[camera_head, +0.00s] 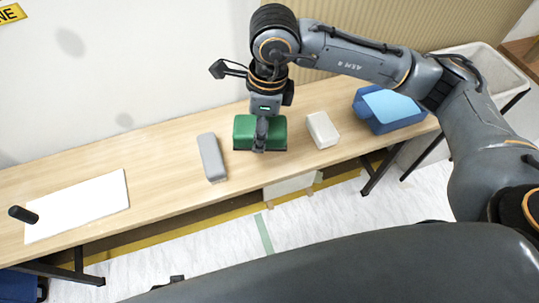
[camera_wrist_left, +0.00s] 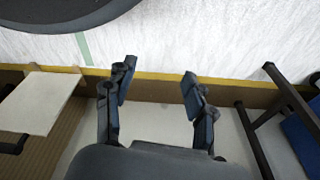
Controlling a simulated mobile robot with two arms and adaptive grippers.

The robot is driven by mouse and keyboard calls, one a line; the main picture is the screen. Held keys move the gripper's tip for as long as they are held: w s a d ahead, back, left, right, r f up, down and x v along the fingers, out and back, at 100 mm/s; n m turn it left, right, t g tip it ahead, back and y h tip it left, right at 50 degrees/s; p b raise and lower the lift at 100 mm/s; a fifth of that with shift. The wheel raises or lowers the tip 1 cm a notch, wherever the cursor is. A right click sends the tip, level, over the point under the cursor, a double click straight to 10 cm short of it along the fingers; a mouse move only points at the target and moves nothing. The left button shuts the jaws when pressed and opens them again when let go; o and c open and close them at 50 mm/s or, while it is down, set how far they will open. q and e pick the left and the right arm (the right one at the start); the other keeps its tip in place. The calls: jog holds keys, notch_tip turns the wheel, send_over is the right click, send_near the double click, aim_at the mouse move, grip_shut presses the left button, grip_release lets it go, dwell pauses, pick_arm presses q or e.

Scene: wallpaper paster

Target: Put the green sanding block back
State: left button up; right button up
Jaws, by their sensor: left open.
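The green sanding block (camera_head: 243,132) is at the middle of the wooden bench in the head view, with a dark underside. My right gripper (camera_head: 261,135) points down over it, with one finger across its near face. The far finger is hidden, so I cannot tell whether the jaws press on the block. I cannot tell whether the block touches the bench. My left gripper (camera_wrist_left: 155,85) is open and empty in the left wrist view, with the floor and the yellow strip along the wall beyond its fingers. The green block does not show there.
A grey block (camera_head: 212,157) lies left of the green block and a white block (camera_head: 322,129) lies right of it. A blue tray (camera_head: 405,119) with a light blue sheet is farther right. A white sheet (camera_head: 78,205) lies at left. Bench between sheet and grey block is clear.

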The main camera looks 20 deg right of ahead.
pick_arm(q)
jog(key=w+r+b, duration=0.4)
jog(key=r+b, duration=0.1)
jog(key=r, duration=0.1)
jog(key=shift+d+t+b, duration=0.3)
jog(key=shift+b, duration=0.05)
pick_arm(e)
jog(key=a+f+m+t+h, duration=0.1)
jog(key=a+f+m, duration=0.4)
jog(key=m, duration=0.9)
notch_tip(320, 180, down, 3)
jog(key=shift+s+r, duration=0.1)
jog(key=shift+s, duration=0.15)
jog(key=w+d+f+b, duration=0.2)
jog(key=w+d+f, duration=0.7)
jog(key=shift+d, duration=0.2)
jog(key=shift+w+d+f, duration=0.15)
jog(key=shift+f, duration=0.8)
jog(key=shift+w+d+f, duration=0.15)
jog(key=shift+f, duration=0.75)
pick_arm(q)
jog(key=w+v, duration=0.2)
jog(key=v, duration=0.6)
jog(key=shift+r+t, duration=0.3)
jog(key=shift+r, duration=0.25)
jog(key=shift+s+r+b, duration=0.15)
jog(key=shift+b, duration=0.2)
